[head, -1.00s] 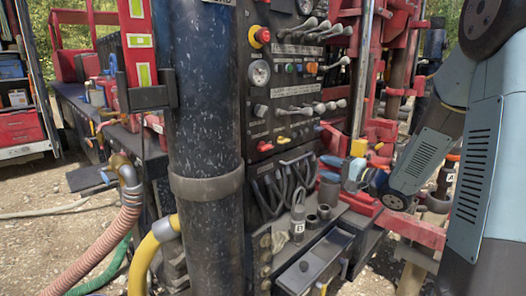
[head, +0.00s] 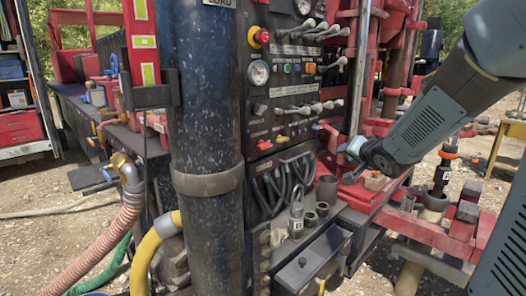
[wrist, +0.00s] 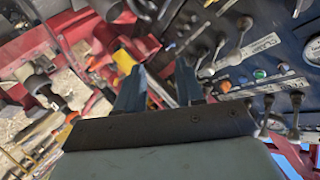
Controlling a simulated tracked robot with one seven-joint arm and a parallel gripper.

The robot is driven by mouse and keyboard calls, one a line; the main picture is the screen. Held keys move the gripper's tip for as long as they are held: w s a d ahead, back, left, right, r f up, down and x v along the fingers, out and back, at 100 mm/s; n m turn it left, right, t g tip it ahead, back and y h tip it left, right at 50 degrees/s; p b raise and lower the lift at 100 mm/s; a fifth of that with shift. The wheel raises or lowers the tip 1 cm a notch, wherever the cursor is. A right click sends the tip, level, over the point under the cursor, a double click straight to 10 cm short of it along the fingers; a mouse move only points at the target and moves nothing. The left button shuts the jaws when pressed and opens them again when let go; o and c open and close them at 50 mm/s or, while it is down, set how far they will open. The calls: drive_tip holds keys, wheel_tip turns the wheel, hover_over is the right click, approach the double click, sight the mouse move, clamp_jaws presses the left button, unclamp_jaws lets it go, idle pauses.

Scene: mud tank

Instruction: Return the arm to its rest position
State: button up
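My arm (head: 435,110) reaches in from the right of the head view, its grey-blue forearm slanting down and left. My gripper (head: 348,150) is in front of the lower right part of the black control panel (head: 290,95), above the red ledge. In the wrist view my gripper (wrist: 160,68) shows two dark fingers standing apart with nothing held between them. Panel levers and red machine parts show beyond the fingers. I cannot tell the exact gap between the fingertips and the machine.
A shackle tagged B (head: 297,212) and small cups stand on the ledge, above an open drawer (head: 315,260). A tool tagged A (head: 441,180) stands at right. A thick dark column (head: 205,120) is at left.

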drive_tip(key=s+a+r+n+g+h, duration=0.1)
drive_tip(key=s+n+g, duration=0.5)
drive_tip(key=s, duration=2.2)
drive_tip(key=shift+s+a+r+g+h, duration=0.2)
drive_tip(key=shift+a+g+h, duration=0.25)
drive_tip(key=shift+g, duration=0.55)
